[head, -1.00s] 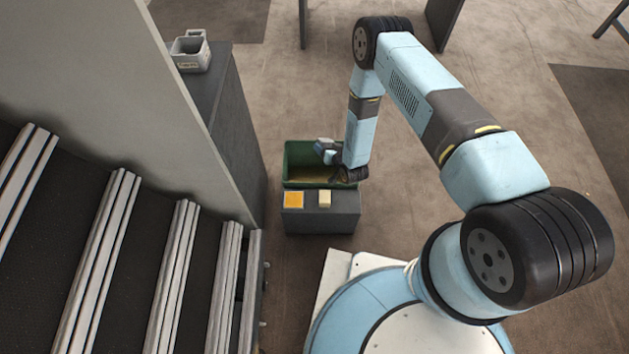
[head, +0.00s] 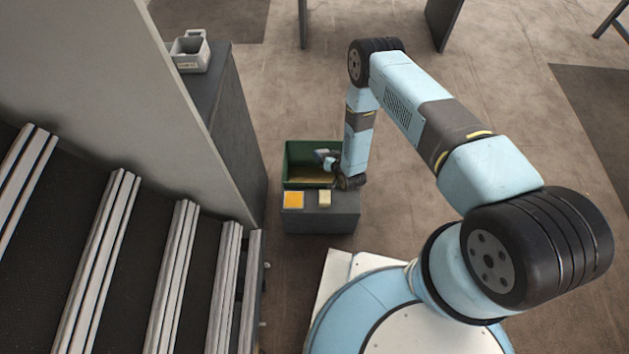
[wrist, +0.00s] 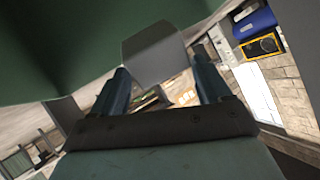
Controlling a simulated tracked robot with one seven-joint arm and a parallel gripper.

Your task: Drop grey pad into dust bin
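The dust bin is an open green box (head: 304,151) with a yellowish floor, standing behind a low grey stand in the head view. Its green wall (wrist: 50,45) fills the upper left of the wrist view. My gripper (head: 323,156) is inside the outline of the bin's mouth in the head view, tilted and small. In the wrist view my gripper (wrist: 158,72) has its two fingers on either side of a flat grey pad (wrist: 155,48), which spans between the fingertips. The fingers appear shut on the pad. The pad's height above the bin floor is unclear.
A grey crate (head: 190,52) sits on a dark cabinet (head: 222,95). Floor right of the bin is open.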

